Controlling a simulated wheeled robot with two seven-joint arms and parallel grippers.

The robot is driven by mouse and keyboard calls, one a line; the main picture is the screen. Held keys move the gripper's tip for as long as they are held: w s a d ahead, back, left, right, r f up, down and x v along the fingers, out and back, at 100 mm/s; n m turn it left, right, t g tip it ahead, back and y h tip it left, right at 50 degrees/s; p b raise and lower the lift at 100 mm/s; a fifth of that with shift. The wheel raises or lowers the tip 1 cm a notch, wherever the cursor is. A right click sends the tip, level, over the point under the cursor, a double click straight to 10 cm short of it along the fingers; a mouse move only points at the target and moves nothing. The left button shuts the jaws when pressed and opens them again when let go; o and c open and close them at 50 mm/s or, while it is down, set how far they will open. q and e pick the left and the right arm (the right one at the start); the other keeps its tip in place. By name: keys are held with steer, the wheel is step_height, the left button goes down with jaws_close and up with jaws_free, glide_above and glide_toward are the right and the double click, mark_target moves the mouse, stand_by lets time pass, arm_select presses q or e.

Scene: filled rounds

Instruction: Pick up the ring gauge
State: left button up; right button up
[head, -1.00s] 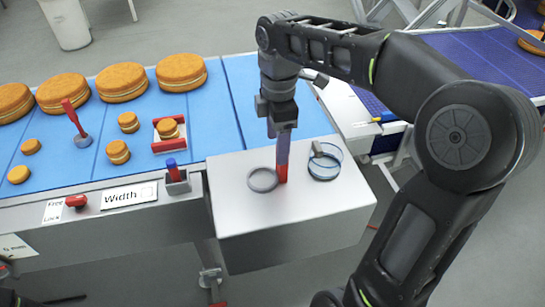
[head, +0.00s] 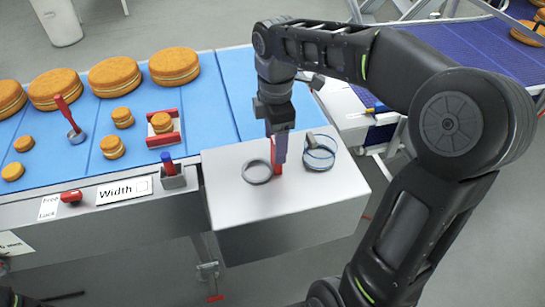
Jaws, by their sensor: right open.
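A grey ring (head: 257,171) lies flat on the white box top, and I take it to be the ring gauge. A thin upright red piece (head: 276,158) stands at its right edge; I cannot tell whether it is joined to the ring. My right gripper (head: 279,152) points down just right of the ring, its fingers at the red piece and partly covering it. It is open, and I cannot make out the gap between its fingers. My left gripper does not show.
A clear and dark round item (head: 319,152) lies close to the right of the gripper on the box top (head: 290,215). The blue belt (head: 225,110) at left carries several filled rounds, a red-handled tool (head: 68,115) and a red-sided holder (head: 163,143). The box front is clear.

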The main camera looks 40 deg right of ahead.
mark_target(277, 169)
step_height(277, 169, down, 5)
steer(key=shift+f+p, duration=0.1)
steer(key=shift+p, duration=0.45)
steer(key=shift+c, duration=0.5)
jaws_close()
